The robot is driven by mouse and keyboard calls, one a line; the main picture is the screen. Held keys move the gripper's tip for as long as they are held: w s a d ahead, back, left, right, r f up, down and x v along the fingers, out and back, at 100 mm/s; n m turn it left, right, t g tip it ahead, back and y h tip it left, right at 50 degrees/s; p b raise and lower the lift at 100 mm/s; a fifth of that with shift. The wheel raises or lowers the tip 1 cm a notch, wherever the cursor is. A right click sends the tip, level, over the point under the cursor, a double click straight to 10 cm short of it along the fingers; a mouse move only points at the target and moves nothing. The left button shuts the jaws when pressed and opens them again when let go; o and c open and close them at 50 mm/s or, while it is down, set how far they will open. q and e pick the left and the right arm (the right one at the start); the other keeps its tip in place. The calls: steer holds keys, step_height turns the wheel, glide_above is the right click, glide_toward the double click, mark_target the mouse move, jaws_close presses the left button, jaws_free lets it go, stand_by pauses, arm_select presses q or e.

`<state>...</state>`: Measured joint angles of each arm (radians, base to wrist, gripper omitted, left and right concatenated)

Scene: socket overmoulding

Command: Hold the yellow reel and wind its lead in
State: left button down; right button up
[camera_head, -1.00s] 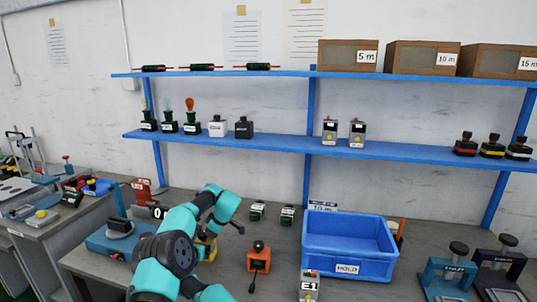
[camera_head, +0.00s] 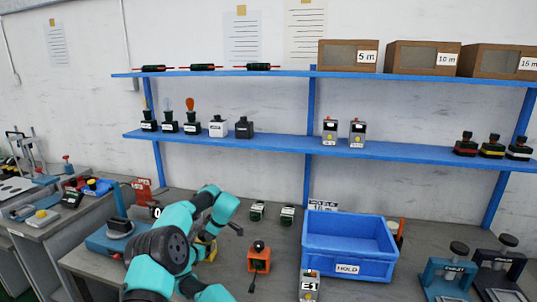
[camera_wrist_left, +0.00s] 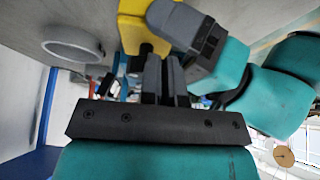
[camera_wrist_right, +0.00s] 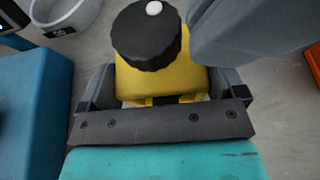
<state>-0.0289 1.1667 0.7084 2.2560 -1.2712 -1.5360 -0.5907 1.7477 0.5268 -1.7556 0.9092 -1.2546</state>
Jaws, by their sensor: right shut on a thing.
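The yellow reel (camera_wrist_right: 165,83) sits between the spread fingers of my right gripper (camera_wrist_right: 165,90), which is shut on its sides. Its black knob (camera_wrist_right: 147,35) with a white dot faces the right wrist camera. In the head view only a bit of the yellow reel (camera_head: 210,248) shows behind my arms. In the left wrist view the yellow reel (camera_wrist_left: 133,25) is just beyond my left gripper (camera_wrist_left: 163,75), whose fingers are close together with nothing clearly seen between them. I cannot tell whether they touch the reel. The lead cannot be made out.
An orange box (camera_head: 259,258) with a black top stands right of my arms. A blue machine (camera_head: 112,238) stands on the left.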

arm_select(q)
steer(key=shift+s+a+f, duration=0.2)
steer(key=shift+f, duration=0.15)
steer(key=shift+s+d, duration=0.15)
steer(key=shift+d, duration=0.3)
step_height(320, 180, up, 7)
steer(key=shift+f, duration=0.2)
steer(key=shift+w, duration=0.25)
steer(key=shift+w+d+r, duration=0.1)
steer(key=shift+w+r, duration=0.15)
steer(key=shift+w, duration=0.6)
steer(key=shift+w+r, duration=0.25)
steer(key=shift+w, duration=0.55)
